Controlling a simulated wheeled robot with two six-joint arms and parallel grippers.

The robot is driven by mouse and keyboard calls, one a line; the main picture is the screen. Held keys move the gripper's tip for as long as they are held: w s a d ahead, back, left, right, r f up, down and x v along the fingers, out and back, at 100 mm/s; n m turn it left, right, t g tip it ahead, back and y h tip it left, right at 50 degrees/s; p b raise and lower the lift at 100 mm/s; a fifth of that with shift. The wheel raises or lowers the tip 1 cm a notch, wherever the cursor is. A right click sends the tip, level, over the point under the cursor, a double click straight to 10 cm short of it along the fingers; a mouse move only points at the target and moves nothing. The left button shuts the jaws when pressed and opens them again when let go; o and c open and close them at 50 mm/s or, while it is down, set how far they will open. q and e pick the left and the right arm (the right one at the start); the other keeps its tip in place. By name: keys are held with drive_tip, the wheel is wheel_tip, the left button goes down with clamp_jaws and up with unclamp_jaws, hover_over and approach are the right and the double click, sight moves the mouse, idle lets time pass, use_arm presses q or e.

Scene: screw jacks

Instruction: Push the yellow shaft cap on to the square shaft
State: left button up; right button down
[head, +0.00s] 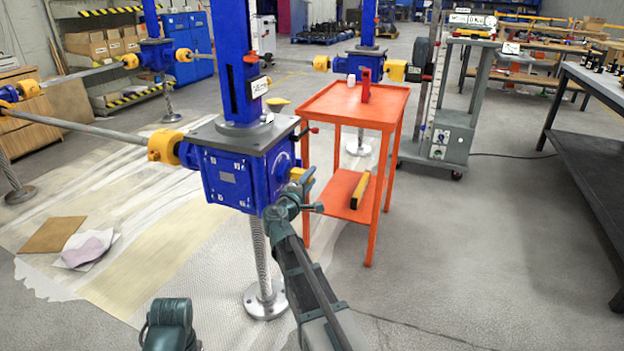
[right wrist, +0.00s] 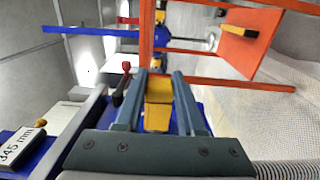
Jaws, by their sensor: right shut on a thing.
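The near blue screw jack gearbox (head: 228,180) stands on a threaded screw with a round foot plate. My right gripper (head: 301,186) is at the gearbox's right side. It is shut on the yellow shaft cap (head: 297,173), which shows small beside the round blue housing. In the right wrist view the yellow cap (right wrist: 158,104) sits between the two fingers of my right gripper (right wrist: 158,90). The square shaft is hidden, and I cannot tell whether the cap is on it. A dark teal part of my own arm shows at the bottom; no left jaws show.
An orange trolley (head: 345,105) stands close to the right of the gearbox, with a red item on top. A grey shaft with a yellow coupling (head: 164,147) joins the gearbox at left. A dark workbench (head: 600,130) is at far right. The floor between is clear.

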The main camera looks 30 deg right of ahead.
drive_tip(key=shift+w+a, duration=0.1)
drive_tip(key=shift+w, duration=0.05)
drive_tip(key=shift+c, duration=2.2)
unclamp_jaws()
drive_tip(key=v, duration=1.4)
